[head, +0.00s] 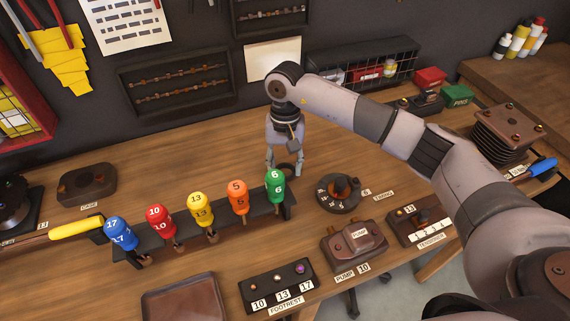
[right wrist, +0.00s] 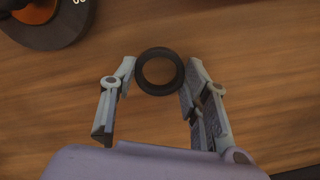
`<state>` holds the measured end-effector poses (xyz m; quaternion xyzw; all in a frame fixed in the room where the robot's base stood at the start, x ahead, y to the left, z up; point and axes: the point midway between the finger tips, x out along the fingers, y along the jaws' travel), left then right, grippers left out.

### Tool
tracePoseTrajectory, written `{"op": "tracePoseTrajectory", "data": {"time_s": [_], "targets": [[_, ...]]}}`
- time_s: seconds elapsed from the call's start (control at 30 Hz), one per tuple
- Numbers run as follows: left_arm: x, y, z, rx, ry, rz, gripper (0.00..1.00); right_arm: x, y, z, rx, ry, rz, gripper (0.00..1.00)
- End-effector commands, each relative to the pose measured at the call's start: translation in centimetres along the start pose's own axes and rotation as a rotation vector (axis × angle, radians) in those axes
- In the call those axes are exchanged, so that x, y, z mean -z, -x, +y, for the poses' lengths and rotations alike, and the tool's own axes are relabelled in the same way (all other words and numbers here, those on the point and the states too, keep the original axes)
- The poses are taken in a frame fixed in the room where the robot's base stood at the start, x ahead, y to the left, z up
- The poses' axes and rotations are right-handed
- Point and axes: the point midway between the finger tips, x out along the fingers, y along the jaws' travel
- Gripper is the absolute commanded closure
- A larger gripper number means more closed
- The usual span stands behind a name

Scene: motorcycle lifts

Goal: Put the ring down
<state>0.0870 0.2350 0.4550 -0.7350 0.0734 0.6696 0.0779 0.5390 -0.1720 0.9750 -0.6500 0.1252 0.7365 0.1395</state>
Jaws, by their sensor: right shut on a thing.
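A small dark ring (right wrist: 159,90) is between the fingertips of my right gripper (right wrist: 160,72) in the right wrist view. The fingers stand on either side of it and hold it from outside. In the head view my right gripper (head: 284,166) points down low over the wooden bench, just behind the green-handled end of the tool rack. The ring is mostly hidden there by the fingers and the green handle. I cannot tell whether it touches the wood. My left gripper is out of view.
The rack (head: 190,228) holds handles in several colours, with the green handle (head: 275,186) nearest the gripper. A round dark part (head: 338,196) lies to the right. The pump block (head: 353,243) and footrest block (head: 278,287) are nearer. Bare wood lies left of the gripper.

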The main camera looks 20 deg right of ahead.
Motion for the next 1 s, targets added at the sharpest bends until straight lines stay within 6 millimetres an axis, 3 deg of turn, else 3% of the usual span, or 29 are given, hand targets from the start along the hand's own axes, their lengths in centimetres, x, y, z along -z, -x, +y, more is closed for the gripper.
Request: {"op": "tracePoseTrajectory", "data": {"time_s": [0.1,0.43,0.47,0.77,1.0], "targets": [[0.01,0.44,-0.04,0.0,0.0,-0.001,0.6,0.09,-0.99,0.0,0.0,0.0,0.0,0.88],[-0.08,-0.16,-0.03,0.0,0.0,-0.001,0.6,0.19,-1.4,-0.02,0.001,0.001,0.002,0.88],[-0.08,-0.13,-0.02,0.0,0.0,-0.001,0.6,0.18,-1.38,-0.01,0.001,0.001,0.002,0.57],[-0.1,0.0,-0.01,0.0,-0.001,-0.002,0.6,0.15,-1.25,-0.01,0.0,0.0,0.001,0.38],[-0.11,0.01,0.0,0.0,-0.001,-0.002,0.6,0.15,-1.24,-0.01,0.0,0.0,0.001,0.38]]}}
